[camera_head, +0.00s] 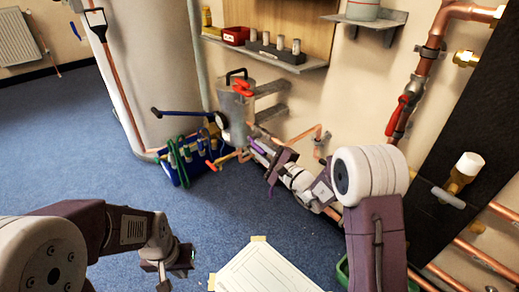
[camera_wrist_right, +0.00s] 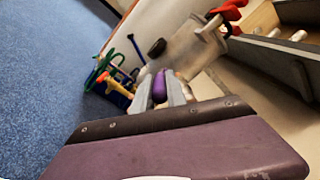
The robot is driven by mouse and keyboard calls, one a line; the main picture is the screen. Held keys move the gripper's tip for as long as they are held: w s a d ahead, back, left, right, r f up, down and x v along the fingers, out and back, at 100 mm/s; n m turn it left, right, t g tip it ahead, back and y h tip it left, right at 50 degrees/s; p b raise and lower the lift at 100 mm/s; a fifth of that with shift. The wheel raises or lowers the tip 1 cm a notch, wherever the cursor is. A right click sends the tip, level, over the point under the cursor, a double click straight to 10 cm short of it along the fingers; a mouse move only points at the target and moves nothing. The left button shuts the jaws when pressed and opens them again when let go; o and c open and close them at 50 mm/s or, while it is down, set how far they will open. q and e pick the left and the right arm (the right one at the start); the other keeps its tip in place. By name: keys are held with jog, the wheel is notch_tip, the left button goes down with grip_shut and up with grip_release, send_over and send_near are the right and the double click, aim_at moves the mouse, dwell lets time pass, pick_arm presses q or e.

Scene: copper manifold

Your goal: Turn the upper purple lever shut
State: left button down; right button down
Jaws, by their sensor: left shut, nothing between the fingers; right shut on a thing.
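A purple lever (camera_head: 255,145) shows in the head view at the pipework in the middle, low on the wall. In the right wrist view the purple lever (camera_wrist_right: 159,87) lies between the two grey fingertips. My right gripper (camera_head: 263,153) is shut on this lever; its fingers (camera_wrist_right: 160,93) sit on either side of it. Much of the lever and its valve is hidden by the fingers and the gripper body. Only one purple lever is clear to see. My left gripper (camera_head: 176,262) is shut and empty over the blue carpet, well away from the pipes.
Copper pipes (camera_head: 475,255) line the right. Carpet (camera_head: 110,170) is clear at left.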

jog(key=shift+f, duration=0.1)
jog(key=shift+f+b, duration=0.2)
jog(key=shift+b, duration=0.3)
jog(key=shift+w+a+f+t+y+b, duration=0.15)
jog(key=shift+f+t+y+b, duration=0.4)
jog(key=shift+t+b, duration=0.35)
jog(key=shift+w+a+f+t+y+b, duration=0.15)
jog(key=shift+f+t+y+b, duration=0.25)
jog(key=shift+t+y+b, duration=0.5)
jog(key=shift+w+a+f+t+y+b, duration=0.15)
jog(key=shift+f+t+y+b, duration=0.35)
jog(key=shift+t, duration=0.6)
jog(key=shift+d, duration=0.1)
jog(key=c, duration=1.3)
grip_release()
jog(key=shift+c, duration=0.2)
